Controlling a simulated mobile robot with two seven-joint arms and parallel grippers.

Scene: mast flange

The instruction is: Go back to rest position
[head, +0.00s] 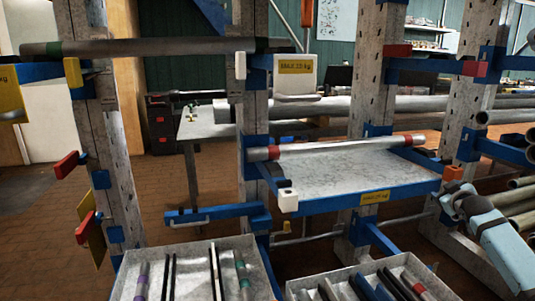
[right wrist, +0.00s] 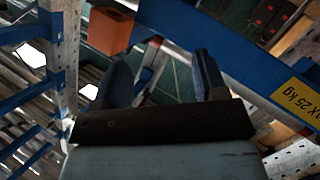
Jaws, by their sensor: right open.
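My right gripper (head: 452,197) is at the right of the head view, at the end of my light-blue arm, in front of a rack upright. In the right wrist view its two fingers stand apart with nothing between them (right wrist: 163,78). An orange end block (head: 453,173) on the blue shelf frame is just above the gripper in the head view; it also shows at the upper left of the right wrist view (right wrist: 110,31). My left gripper is not in view.
The grey shelf (head: 350,172) carries a pipe with red bands (head: 340,147). Two trays of short rods stand below, left (head: 258,262) and right (head: 300,284). Blue rack arms with coloured ends stick out, and more pipes (head: 510,117) lie at the right. Brown floor (head: 40,225) shows at the left.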

